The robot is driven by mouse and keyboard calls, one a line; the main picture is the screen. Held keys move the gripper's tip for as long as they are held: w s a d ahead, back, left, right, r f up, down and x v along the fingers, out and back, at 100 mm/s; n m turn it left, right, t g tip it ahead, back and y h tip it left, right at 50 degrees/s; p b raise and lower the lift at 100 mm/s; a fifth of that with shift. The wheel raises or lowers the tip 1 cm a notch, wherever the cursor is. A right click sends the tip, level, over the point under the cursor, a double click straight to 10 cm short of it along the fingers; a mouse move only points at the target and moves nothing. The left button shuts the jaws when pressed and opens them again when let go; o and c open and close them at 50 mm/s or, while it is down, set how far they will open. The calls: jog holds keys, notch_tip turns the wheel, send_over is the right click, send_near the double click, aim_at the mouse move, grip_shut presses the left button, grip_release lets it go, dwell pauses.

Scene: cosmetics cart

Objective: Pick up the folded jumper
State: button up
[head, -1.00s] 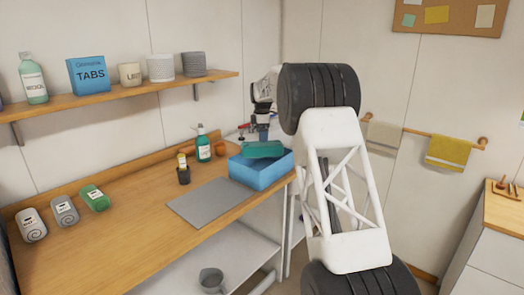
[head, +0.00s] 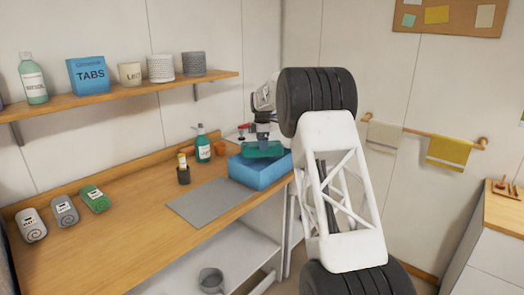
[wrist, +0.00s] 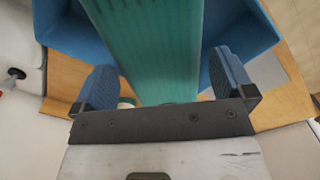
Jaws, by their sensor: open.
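The folded jumper, a green ribbed bundle (head: 262,150), sits in the blue box (head: 257,175) at the right end of the wooden counter, its top showing above the rim. My gripper (head: 264,142) is over it, pointing down. In the wrist view, the green jumper (wrist: 150,45) runs up between the two blue fingers of my open gripper (wrist: 163,80), with a gap on either side. The blue box (wrist: 75,30) shows on both sides of it. I cannot tell how deep the fingers reach.
A grey mat (head: 205,201) lies left of the box. A shelf (head: 120,99) runs above.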

jog(key=shift+f, duration=1.9)
jog(key=c, duration=0.9)
jog(key=shift+c, duration=0.2)
jog(key=shift+r, duration=0.15)
jog(key=shift+r, duration=1.7)
jog(key=s+d+r, duration=0.1)
jog(key=s, duration=1.4)
jog(key=shift+s+d+r, duration=0.2)
jog(key=shift+s, duration=0.15)
